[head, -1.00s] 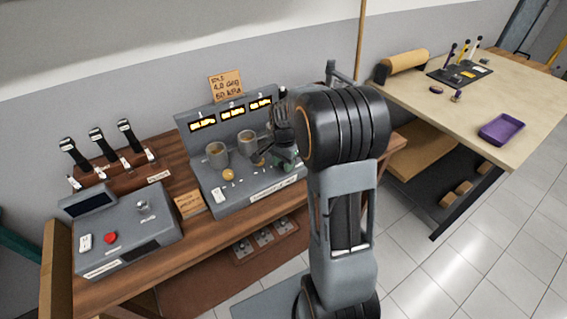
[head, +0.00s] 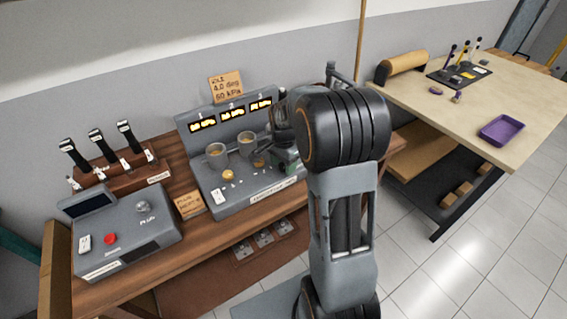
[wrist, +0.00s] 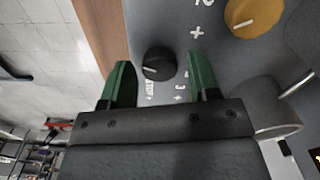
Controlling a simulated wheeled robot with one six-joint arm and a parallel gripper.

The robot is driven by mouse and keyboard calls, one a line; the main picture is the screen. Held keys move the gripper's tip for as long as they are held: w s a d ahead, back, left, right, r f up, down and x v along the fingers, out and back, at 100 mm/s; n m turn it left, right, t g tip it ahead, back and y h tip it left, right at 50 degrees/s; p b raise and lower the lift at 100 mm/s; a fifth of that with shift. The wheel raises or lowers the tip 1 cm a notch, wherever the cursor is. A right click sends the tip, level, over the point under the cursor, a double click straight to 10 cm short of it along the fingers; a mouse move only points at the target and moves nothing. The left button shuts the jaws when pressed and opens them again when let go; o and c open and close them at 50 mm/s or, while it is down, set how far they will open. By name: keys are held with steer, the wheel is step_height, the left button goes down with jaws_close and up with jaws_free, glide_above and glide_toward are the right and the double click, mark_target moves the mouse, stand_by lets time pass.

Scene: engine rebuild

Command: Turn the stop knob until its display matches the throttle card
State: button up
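The small black stop knob (wrist: 159,63), with a pale pointer line, shows in the wrist view on the grey console; lettering beside it appears to read STOP. My gripper (wrist: 160,70) is open, its two green fingers on either side of the knob with a gap on each side. In the head view my gripper (head: 288,152) is at the right end of the console (head: 240,201) and hides the knob. The orange throttle card (head: 226,86) stands above the console and appears to read 4.0 deg and 60 kPa. Lit displays (head: 232,113), numbered 1 to 3, are too small to read surely.
A larger gold knob (wrist: 254,18) and a metal cup (wrist: 270,108) are close to my right finger in the wrist view. Two cups (head: 216,154) stand on the console. A second grey box with a red button (head: 110,239) is at left. A workbench with a purple tray (head: 502,130) is at right.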

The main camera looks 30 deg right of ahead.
mark_target(283, 164)
steer(key=shift+o, duration=0.3)
steer(key=shift+r, duration=0.1)
step_height(283, 164, up, 14)
steer(key=shift+f+b, duration=0.2)
steer(key=shift+b, duration=0.1)
stand_by(0.6)
steer(key=s+a+f+n+t, duration=0.1)
steer(key=s+a+n+t, duration=0.1)
steer(key=s+a+n, duration=0.2)
steer(key=s+a+f+n+t, duration=0.2)
steer(key=s+a+n, duration=0.3)
steer(key=s+n, duration=0.5)
steer(key=shift+s+f, duration=0.2)
steer(key=shift+s, duration=1.15)
